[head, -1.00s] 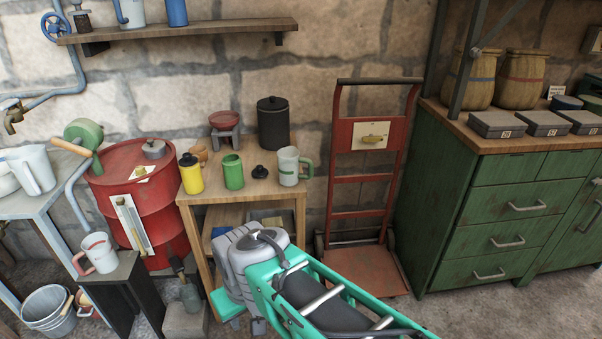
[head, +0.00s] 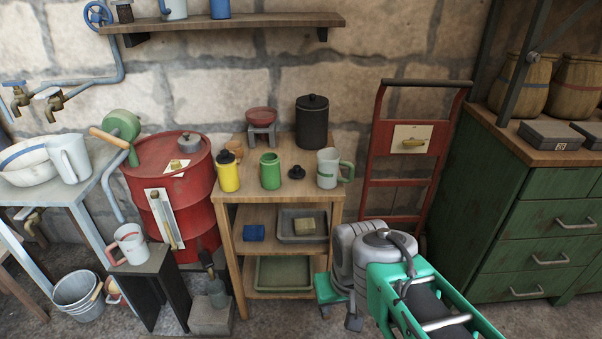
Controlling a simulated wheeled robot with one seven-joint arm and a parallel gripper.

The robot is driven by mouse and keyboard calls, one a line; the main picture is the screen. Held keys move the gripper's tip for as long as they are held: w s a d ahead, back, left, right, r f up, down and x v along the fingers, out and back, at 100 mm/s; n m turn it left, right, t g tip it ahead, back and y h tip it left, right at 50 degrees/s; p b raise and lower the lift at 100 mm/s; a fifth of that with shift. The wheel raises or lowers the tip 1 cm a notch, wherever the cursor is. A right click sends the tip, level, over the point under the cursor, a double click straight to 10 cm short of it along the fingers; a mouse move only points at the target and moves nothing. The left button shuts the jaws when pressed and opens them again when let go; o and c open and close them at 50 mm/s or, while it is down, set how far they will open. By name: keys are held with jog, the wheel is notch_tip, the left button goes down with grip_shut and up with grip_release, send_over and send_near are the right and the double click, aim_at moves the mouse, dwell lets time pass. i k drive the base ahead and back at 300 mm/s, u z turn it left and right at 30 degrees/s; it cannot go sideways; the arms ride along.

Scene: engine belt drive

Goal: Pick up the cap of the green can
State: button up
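The green can (head: 270,172) stands upright and open-topped on the small wooden table. A small black cap (head: 296,173) with a knob lies on the tabletop just right of it, apart from the can. My gripper (head: 328,290) is low in front of the table's right side, well below the tabletop and away from the cap. Its fingers are mostly hidden by the grey wrist, so I cannot tell whether they are open or shut.
On the table (head: 318,198) stand a yellow bottle (head: 228,173) with a black top, a grey mug (head: 328,168) with a green handle, a black canister (head: 312,122) and a red dish on a stand (head: 261,122). A red drum (head: 170,180) is left, a red hand truck (head: 400,180) right.

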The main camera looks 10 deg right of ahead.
aim_at(296, 172)
jog(key=u, duration=2.4)
jog(key=i, duration=1)
jog(key=z, duration=2.25)
jog(key=i, duration=0.5)
jog(key=u, duration=0.05)
